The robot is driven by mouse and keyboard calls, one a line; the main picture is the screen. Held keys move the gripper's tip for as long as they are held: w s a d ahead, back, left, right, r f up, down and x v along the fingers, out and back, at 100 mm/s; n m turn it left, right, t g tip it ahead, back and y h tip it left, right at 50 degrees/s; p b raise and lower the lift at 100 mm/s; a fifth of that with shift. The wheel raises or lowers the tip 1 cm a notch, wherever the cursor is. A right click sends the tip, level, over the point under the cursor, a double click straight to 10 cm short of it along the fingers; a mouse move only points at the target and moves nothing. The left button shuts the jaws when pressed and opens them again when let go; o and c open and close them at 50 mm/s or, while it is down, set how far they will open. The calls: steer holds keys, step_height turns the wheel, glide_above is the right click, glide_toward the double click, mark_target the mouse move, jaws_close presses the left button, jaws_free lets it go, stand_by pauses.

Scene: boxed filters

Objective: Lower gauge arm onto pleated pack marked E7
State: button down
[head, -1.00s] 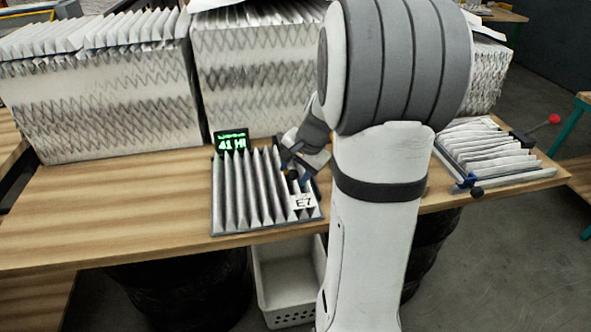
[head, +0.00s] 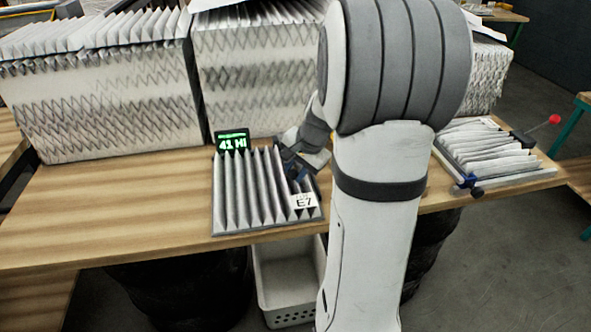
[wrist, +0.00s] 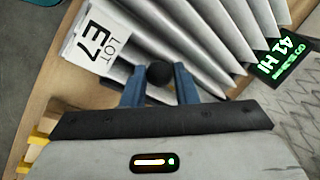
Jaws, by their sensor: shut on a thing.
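The pleated pack (head: 243,190) lies on the bench with grey, upright folds. Its white tag (head: 303,201) reads E7 in the head view; in the wrist view the tag (wrist: 97,40) reads LOT E7. My gripper (wrist: 160,80) has its blue fingers shut on a round black knob (wrist: 159,72), just over the folds. I take the knob for the gauge arm's end; the rest of that arm is hidden. In the head view my gripper (head: 300,172) is at the pack's right side, partly behind my own arm. A small display (head: 232,142) behind the pack shows 41 HI in green.
Large blocks of pleated filters (head: 105,95) line the back of the bench (head: 110,215). Another pleated pack (head: 490,150) with a red-knobbed lever (head: 553,119) lies at the right. A white bin (head: 288,290) stands below. The bench's left front is clear.

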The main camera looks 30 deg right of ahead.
steer(key=shift+w+r+p, duration=0.1)
steer(key=shift+r+p, duration=0.7)
steer(key=shift+p, duration=0.3)
steer(key=shift+g, duration=0.4)
steer(key=r+p, duration=0.1)
steer(key=w+r+p, duration=0.1)
steer(key=r, duration=0.1)
steer(key=r+p, duration=0.1)
steer(key=shift+w+d+r+p, duration=0.3)
steer(key=shift+r+p, duration=0.05)
steer(key=shift+p, duration=0.05)
steer(key=shift+w+d+r, duration=0.1)
steer(key=shift+w+r, duration=0.1)
steer(key=shift+r, duration=0.15)
steer(key=c, duration=1.2)
jaws_free()
steer(key=shift+w+f, duration=0.15)
steer(key=shift+o, duration=0.2)
steer(key=b+v, duration=0.1)
steer(key=v, duration=0.7)
